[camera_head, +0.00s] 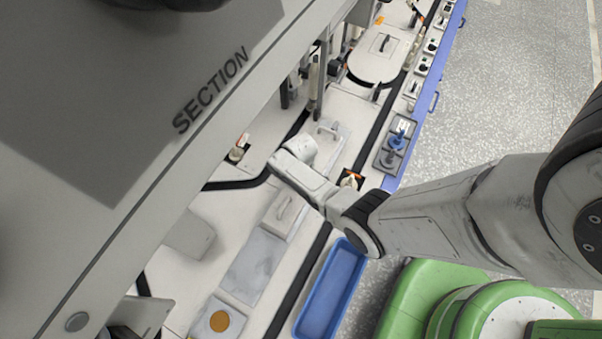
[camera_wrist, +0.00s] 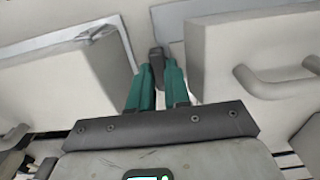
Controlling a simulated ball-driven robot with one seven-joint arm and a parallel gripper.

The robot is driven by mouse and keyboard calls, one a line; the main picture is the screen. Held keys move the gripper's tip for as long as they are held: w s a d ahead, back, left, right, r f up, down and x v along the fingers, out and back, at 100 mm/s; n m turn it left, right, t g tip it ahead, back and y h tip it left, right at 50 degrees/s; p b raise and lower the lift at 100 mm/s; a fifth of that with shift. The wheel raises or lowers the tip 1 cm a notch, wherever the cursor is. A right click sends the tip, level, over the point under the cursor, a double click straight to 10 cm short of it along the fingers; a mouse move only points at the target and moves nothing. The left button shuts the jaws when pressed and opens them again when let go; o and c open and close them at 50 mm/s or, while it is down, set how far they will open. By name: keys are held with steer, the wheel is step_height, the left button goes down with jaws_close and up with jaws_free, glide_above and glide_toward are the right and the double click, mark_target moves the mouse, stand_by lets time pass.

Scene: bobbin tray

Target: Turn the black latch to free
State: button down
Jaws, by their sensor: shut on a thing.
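The black latch (camera_wrist: 157,54) shows in the wrist view as a small dark upright piece in the gap between two pale panels. My gripper (camera_wrist: 158,76) has its two green fingers on either side of the latch, shut on it. Its lower part is hidden between the fingers. In the head view my arm's end reaches over the pale work surface beside the machine, and the fingers and the latch cannot be made out there.
In the wrist view a pale panel with a bar handle (camera_wrist: 275,84) stands close on the right, and another pale panel (camera_wrist: 70,85) on the left. In the head view a blue bin (camera_head: 318,318) lies below my arm, and a grey tray with blue bobbins (camera_head: 396,140) lies above it.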

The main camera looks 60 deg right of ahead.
stand_by(0.4)
steer(key=c, duration=1.1)
jaws_free()
step_height(320, 180, up, 11)
steer(key=p, duration=0.5)
steer(key=shift+f, duration=0.1)
